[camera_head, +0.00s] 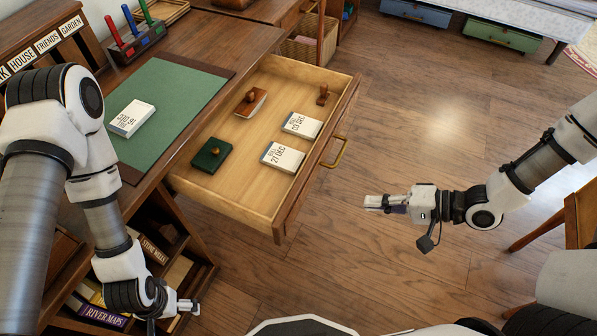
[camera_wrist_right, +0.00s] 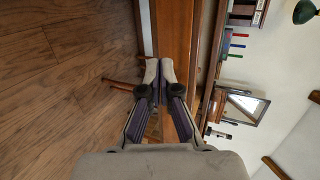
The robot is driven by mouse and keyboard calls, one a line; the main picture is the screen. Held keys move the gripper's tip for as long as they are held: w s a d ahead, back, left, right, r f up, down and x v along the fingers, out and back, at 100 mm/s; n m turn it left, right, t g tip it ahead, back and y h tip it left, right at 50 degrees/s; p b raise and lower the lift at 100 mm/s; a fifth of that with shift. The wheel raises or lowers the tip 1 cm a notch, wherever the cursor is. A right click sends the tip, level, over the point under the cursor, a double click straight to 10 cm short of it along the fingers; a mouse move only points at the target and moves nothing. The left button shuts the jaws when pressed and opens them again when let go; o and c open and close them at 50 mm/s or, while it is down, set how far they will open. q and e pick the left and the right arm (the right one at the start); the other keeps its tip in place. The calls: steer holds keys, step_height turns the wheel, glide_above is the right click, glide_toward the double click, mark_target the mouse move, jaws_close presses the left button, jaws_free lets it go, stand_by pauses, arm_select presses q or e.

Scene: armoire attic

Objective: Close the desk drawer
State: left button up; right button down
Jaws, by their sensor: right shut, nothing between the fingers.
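The desk drawer (camera_head: 240,128) is pulled far out from the wooden desk (camera_head: 203,40). Its front has a brass handle (camera_head: 338,153), facing right. My right gripper (camera_head: 368,202) is to the right of the drawer front and apart from it, pointing toward it. It is shut and empty. In the right wrist view the closed fingertips (camera_wrist_right: 160,68) point at a brown wooden panel (camera_wrist_right: 174,30), which seems to be the drawer front. My left gripper (camera_head: 190,306) hangs low beside the desk's shelves, small and partly turned away; its opening is unclear.
The drawer holds two date cards (camera_head: 283,157), a green box (camera_head: 212,154) and stamps (camera_head: 251,96). A green mat (camera_head: 170,112) with another date card (camera_head: 132,118) lies on the desktop. A wooden chair (camera_head: 578,225) stands at the right. Floor between drawer and right arm is clear.

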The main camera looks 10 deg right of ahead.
step_height(320, 180, up, 2)
steer(key=w+d+m+t, duration=0.1)
steer(key=w+d+t, duration=0.1)
steer(key=w+d, duration=0.1)
steer(key=b, duration=0.4)
glide_toward(314, 168)
step_height(314, 168, down, 2)
steer(key=w+a, duration=0.2)
steer(key=a, duration=0.1)
steer(key=w+a, duration=0.1)
steer(key=a, duration=0.1)
steer(key=shift+w+a+f+b, duration=0.15)
steer(key=shift+w+f+b, duration=0.15)
steer(key=shift+w+b, duration=0.1)
arm_select(q)
step_height(314, 168, down, 5)
steer(key=shift+s+a+f, duration=0.1)
steer(key=shift+s+f, duration=0.05)
